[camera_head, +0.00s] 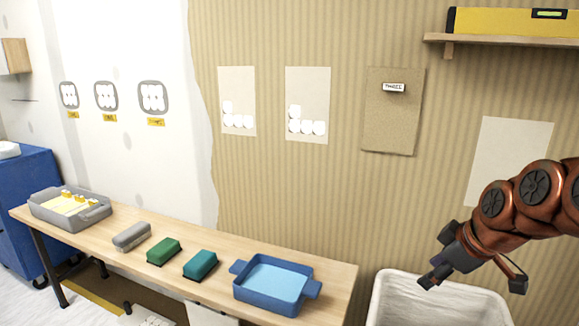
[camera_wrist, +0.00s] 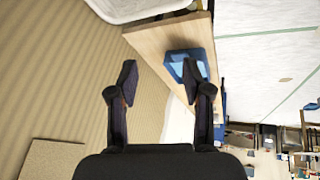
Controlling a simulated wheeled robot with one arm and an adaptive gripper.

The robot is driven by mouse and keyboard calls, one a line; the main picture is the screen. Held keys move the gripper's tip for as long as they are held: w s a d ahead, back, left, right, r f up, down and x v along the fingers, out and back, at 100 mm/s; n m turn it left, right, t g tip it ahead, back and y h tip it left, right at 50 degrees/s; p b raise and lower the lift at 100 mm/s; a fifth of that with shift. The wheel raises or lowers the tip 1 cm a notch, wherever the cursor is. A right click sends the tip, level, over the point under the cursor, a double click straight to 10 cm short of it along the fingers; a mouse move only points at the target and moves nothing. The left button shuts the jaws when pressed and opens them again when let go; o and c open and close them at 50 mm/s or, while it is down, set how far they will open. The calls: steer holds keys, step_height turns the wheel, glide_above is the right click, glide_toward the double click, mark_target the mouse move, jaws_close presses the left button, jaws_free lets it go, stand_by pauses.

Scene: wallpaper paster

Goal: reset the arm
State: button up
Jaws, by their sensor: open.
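My arm reaches in from the right edge of the head view in front of the wall. My gripper (camera_head: 473,284) hangs over the white bin (camera_head: 388,300) with its fingers spread. In the wrist view my gripper (camera_wrist: 159,66) is open, with nothing between the fingers. The blue tray (camera_wrist: 207,40) shows there beyond the right finger, which partly hides it.
The wooden table (camera_head: 215,236) carries a grey tray (camera_head: 60,222), a grey block, a green block (camera_head: 163,251), a teal block (camera_head: 200,265) and the blue tray (camera_head: 308,303). A shelf (camera_head: 500,40) with a yellow level (camera_head: 515,20) sits above right.

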steer(key=s+a+r+m+g+p, duration=0.3)
steer(key=s+a+r+p, duration=0.4)
steer(key=s+a+p, duration=0.3)
steer(key=s+r+m+g+h+p, duration=0.1)
steer(key=s+r+m+g+p, duration=0.1)
steer(key=s+p, duration=0.5)
steer(key=s+r+m+g+h+p, duration=0.1)
steer(key=s+r+m+g+p, duration=0.1)
steer(key=s+r+m+p, duration=0.2)
steer(key=s+p, duration=0.3)
steer(key=s, duration=0.3)
steer(key=shift+a, duration=0.15)
steer(key=shift+c, duration=0.7)
steer(key=shift+m, duration=0.3)
